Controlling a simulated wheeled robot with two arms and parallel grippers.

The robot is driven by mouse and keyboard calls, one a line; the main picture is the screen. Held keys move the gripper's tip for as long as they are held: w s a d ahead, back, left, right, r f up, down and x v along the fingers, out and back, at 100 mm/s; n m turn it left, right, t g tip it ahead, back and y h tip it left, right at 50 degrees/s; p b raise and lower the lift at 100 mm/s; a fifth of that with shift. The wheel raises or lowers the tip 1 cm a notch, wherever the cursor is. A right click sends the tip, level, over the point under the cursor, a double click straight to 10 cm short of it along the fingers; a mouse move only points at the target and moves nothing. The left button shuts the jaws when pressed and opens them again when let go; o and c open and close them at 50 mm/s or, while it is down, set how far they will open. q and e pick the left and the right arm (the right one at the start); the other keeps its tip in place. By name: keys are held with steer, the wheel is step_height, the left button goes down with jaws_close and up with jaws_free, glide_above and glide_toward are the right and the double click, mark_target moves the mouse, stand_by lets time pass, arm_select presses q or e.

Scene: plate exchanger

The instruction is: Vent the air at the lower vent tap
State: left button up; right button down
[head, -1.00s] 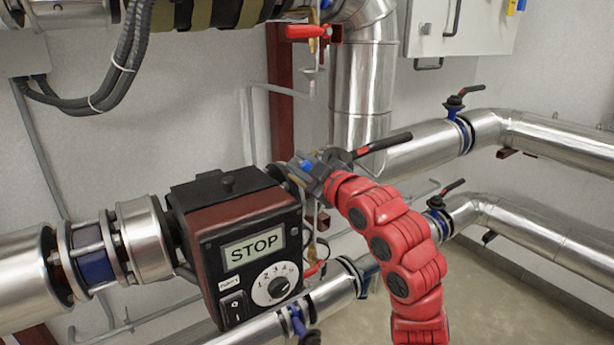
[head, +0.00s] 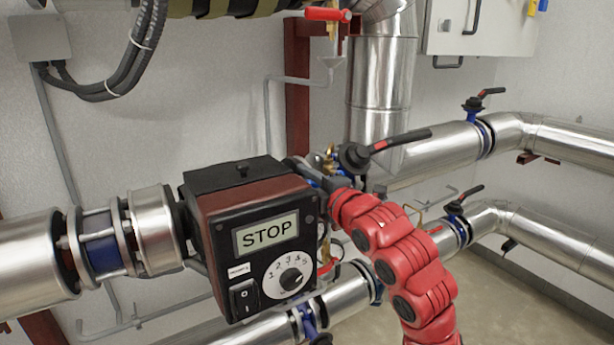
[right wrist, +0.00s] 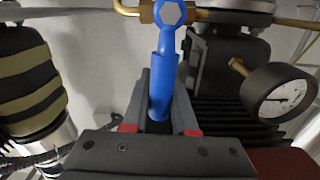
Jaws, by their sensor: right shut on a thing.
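A red vent tap handle (head: 328,266) shows low, just right of the pump and partly hidden behind it. Another red-handled vent tap (head: 327,14) is at the top with a brass body. My right gripper (head: 326,176) is at the pump's upper right corner, beside the black valve lever. In the right wrist view my right gripper (right wrist: 158,120) is shut on a blue handle (right wrist: 163,75) with a ring head around a grey hexagon. The head lies at a brass pipe; I cannot tell whether it is joined to it. My left gripper is not in view.
The pump (head: 258,245) reads STOP. A black valve lever (head: 400,140) sticks out above my right arm. A pressure gauge (right wrist: 278,92) is right of the blue handle. Silver pipes (head: 460,150) run to the right. Open floor shows at the lower right.

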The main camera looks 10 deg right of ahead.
steer(key=shift+f+n, duration=0.3)
stand_by(0.4)
steer(key=c, duration=0.7)
jaws_free()
steer(key=b+v, duration=0.7)
steer(key=v, duration=1)
steer(key=shift+s+b, duration=0.2)
steer(key=shift+b, duration=0.2)
